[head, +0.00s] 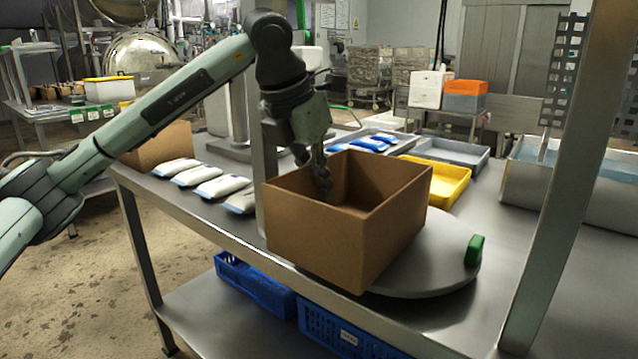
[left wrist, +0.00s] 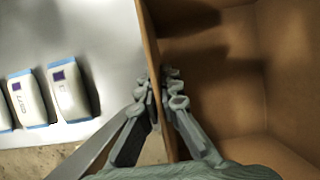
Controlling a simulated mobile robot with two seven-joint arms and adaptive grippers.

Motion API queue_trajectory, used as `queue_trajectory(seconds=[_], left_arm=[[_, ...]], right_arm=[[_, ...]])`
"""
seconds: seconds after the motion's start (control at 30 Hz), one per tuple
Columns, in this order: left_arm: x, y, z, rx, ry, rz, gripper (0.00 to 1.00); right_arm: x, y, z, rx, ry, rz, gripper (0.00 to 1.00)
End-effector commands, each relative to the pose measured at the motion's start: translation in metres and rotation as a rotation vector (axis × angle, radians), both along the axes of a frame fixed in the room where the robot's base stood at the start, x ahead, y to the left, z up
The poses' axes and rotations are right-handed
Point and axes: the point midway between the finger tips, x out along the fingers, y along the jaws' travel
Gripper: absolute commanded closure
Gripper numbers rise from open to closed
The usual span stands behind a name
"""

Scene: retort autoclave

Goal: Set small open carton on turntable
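The small open brown carton (head: 325,240) is upright over the left part of the round grey turntable (head: 440,265), which has a green block (head: 476,249) on its rim. I cannot tell whether the carton's base touches the disc. My left gripper (head: 322,180) reaches down at the carton's far-left wall. In the left wrist view, its fingers (left wrist: 168,92) are closed on either side of the carton wall (left wrist: 151,45), one inside and one outside. The wall hides part of the outer finger. The carton interior visible there is empty. My right gripper is not in view.
Several white pouches (head: 222,186) lie on the steel table left of the carton. Another brown carton (head: 160,148) stands farther left. A yellow tray (head: 445,183) and a grey tray (head: 465,154) lie behind the turntable. A metal post (head: 560,170) rises at right.

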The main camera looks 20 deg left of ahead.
Motion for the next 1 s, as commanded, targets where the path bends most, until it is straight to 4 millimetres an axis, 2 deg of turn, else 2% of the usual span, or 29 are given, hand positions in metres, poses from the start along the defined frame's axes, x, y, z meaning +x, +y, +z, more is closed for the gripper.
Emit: queue_trajectory(seconds=[0.27,0.47,0.5,0.83,0.9,1.0], left_arm=[[0.000,0.000,-0.003,0.000,-0.001,0.000,1.00],[0.000,0.000,-0.003,0.000,0.000,0.000,0.75],[0.000,0.000,-0.003,0.000,0.000,0.000,0.74],[0.000,0.000,0.001,0.000,0.000,0.000,0.74],[-0.002,0.001,0.006,-0.001,-0.002,0.000,0.74],[-0.007,0.003,0.023,-0.002,-0.005,0.000,0.74]], right_arm=[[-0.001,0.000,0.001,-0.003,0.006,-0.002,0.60],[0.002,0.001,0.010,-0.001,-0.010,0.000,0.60],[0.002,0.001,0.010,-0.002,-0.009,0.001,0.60],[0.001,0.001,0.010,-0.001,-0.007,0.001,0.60],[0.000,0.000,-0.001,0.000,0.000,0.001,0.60],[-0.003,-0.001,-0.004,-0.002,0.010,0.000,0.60]])
